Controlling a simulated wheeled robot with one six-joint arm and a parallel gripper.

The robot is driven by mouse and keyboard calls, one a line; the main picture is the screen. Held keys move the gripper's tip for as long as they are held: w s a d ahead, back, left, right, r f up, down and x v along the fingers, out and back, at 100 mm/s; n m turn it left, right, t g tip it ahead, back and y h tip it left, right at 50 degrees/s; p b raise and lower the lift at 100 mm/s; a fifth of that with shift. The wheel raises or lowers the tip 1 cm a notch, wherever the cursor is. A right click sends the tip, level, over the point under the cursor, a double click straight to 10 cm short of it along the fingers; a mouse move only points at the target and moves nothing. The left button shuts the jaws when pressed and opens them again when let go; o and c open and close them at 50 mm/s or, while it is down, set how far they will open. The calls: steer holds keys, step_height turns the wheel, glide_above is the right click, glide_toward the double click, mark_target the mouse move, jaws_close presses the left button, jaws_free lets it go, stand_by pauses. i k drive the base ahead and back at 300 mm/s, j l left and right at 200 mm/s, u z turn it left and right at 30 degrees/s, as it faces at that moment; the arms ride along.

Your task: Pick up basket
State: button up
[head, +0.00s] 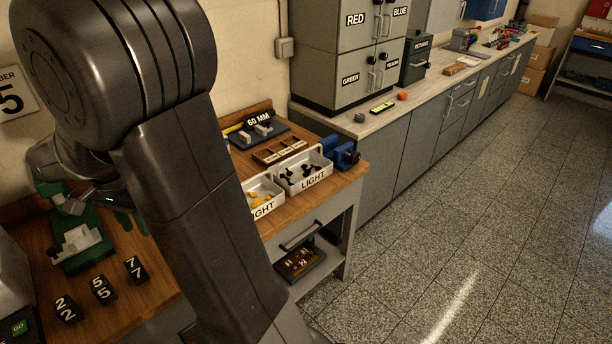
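Two small white baskets stand side by side on the wooden workbench, right of my arm. The right basket (302,171) has a LIGHT label on its front and holds black pieces. The left basket (265,195) holds yellow pieces, and my arm hides part of it and of its label. My arm fills the left and middle of the view. Its wrist end, with a small green light, is at the far left near a green machine, away from both baskets. I cannot make out the gripper's fingers there.
A wooden divided tray (280,151), a 60 MM block (258,130) and a blue vise (341,153) surround the baskets closely. Black number blocks (102,289) and the green machine (82,246) stand at left. A grey cabinet (350,60) rises behind. The floor at right is clear.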

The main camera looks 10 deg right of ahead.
mark_target(296, 173)
steer(key=i+l+z, duration=0.15)
steer(key=z, duration=0.25)
steer(key=i+z, duration=0.6)
steer(key=z, duration=0.2)
steer(key=i+j, duration=0.1)
steer(key=i, duration=0.1)
